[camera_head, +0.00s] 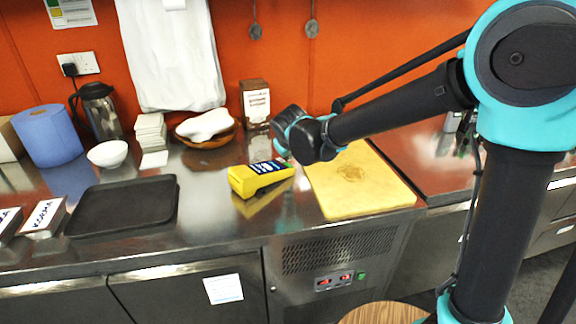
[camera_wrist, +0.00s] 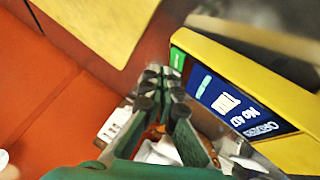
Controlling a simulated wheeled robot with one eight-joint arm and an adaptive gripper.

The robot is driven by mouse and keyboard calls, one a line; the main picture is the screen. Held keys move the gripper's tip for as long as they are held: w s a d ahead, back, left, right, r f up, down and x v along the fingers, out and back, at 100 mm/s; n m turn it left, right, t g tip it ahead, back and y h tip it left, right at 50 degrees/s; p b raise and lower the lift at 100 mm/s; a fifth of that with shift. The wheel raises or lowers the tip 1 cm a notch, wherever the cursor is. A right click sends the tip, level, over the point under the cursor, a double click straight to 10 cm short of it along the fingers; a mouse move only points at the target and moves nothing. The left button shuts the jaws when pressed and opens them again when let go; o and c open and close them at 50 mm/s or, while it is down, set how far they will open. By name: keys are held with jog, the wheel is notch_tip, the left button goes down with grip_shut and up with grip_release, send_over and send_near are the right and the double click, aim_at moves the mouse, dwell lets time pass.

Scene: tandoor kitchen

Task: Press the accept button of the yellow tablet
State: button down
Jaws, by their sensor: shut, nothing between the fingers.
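The yellow tablet (camera_head: 246,184) stands on the steel counter, its dark screen facing up at a slant. In the wrist view the yellow tablet (camera_wrist: 235,62) fills the right side, with a dark blue screen (camera_wrist: 235,100) bearing white text and a green button (camera_wrist: 177,60) at its near-left end. My gripper (camera_wrist: 160,76) is shut and empty, its fingertips just left of the green button. I cannot tell whether they touch it.
A yellow cutting board (camera_head: 385,190) lies right of the tablet. A black tray (camera_head: 125,205) lies to the left. A wooden bowl (camera_head: 207,142) with a white cloth and a brown box (camera_head: 255,103) stand behind, near the orange wall (camera_head: 285,60). Bare counter lies between tray and tablet.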

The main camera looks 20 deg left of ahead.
aim_at(290, 165)
jog(key=shift+f, duration=0.2)
jog(key=shift+f, duration=0.2)
jog(key=shift+s+a+f, duration=0.1)
jog(key=shift+f, duration=0.3)
dwell(0.8)
jog(key=shift+r, duration=0.8)
jog(key=shift+w+d+r, duration=0.15)
jog(key=shift+w+r, duration=0.05)
jog(key=shift+r, duration=1.05)
jog(key=shift+w+d+r, duration=0.1)
jog(key=shift+w+r, duration=0.1)
jog(key=shift+r, duration=1.05)
